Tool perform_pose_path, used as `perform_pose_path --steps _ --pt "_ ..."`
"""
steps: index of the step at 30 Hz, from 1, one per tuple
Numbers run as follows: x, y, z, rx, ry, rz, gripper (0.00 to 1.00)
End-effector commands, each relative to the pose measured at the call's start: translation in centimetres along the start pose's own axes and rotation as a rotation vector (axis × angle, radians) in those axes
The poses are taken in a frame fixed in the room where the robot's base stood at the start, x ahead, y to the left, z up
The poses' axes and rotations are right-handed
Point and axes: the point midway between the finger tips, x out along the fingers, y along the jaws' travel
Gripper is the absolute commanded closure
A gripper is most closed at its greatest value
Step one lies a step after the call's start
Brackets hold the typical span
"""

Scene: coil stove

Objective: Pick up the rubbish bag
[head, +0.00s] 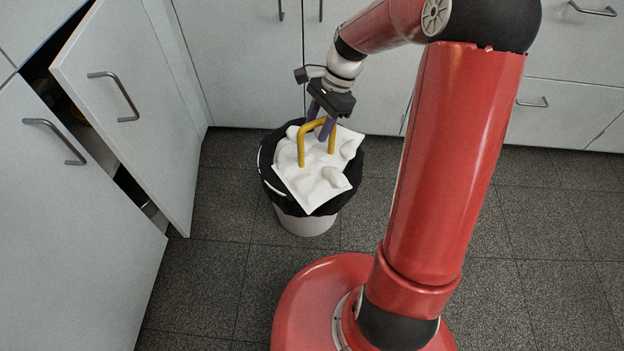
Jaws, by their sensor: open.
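The rubbish bag (355,172) is black and lines a light grey bin (305,224) on the floor. White crumpled sheet-like material (318,183) fills its top. A yellow U-shaped handle (302,150) stands upright out of the white material. My gripper (320,122) is open and points down from above at the top bar of the handle. Its purple fingers overlap the bar in this view. I cannot tell whether they touch it or straddle it fully.
A cabinet door (128,110) stands open to the left of the bin, with a dark gap behind it. Closed white cabinets (245,65) line the wall behind the bin. The dark tiled floor (215,275) is clear at the front left and at the right (545,235).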

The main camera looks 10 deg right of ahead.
Motion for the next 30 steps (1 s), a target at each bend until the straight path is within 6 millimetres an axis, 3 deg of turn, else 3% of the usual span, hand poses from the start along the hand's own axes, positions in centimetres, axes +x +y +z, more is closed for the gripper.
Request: perform_pose_path --steps 5,14,30 --pt "-0.04 0.0 0.01 0.0 0.0 0.0 0.61" --pt "-0.06 0.01 0.02 0.0 0.0 0.0 1.0" --pt "-0.06 0.01 0.03 -0.001 0.0 0.001 1.0"
